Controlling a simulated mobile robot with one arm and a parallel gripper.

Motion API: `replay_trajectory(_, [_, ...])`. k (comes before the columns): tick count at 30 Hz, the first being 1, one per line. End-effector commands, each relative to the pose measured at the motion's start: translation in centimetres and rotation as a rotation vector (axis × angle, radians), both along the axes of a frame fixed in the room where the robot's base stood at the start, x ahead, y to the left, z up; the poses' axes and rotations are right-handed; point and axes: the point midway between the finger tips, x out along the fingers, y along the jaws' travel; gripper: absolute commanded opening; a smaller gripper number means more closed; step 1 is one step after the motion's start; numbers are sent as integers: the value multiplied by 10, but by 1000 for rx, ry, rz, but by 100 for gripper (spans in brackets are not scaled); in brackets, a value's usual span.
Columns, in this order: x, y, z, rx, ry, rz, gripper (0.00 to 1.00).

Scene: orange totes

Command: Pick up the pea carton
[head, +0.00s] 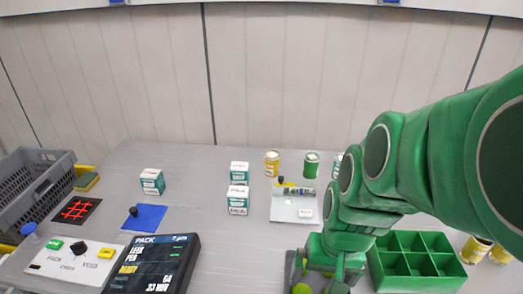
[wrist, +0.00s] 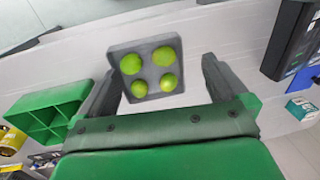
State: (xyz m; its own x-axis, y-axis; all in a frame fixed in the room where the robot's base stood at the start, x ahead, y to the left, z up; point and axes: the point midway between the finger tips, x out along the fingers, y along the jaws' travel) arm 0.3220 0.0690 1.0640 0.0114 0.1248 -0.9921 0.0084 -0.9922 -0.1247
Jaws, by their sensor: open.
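Three white and teal cartons stand on the grey table in the head view: one at left (head: 152,181), one at the back middle (head: 239,171) and one in front of it (head: 238,200). Their print is too small to tell surely which is pea. My gripper (head: 318,272) is at the table's front, right of the cartons, and apart from them. In the wrist view my gripper (wrist: 160,68) is open, with nothing held. A grey tray of green balls (wrist: 117,52) shows beyond and between its fingers. A teal carton (wrist: 300,107) is partly in view at the right edge.
A green divided box (head: 415,262) is right of my gripper. Yellow (head: 272,163) and green (head: 311,164) cans stand at the back, near a scale (head: 290,207). A dark screen (head: 152,264), blue mat (head: 146,217) and grey crate (head: 35,190) are at left.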

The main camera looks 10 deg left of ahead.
Motion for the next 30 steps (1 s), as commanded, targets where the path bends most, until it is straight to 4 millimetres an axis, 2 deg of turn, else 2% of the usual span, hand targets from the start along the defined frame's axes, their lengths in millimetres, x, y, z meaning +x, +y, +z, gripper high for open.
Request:
replay_trajectory(6, [68,42,-20,45,-131,-30,100])
replay_trajectory(15, [169,93,-35,67,-381,-94,100])
replay_trajectory(24, [251,142,-47,65,-637,-154,100])
replay_trajectory(30, [292,175,-51,57,-811,-188,100])
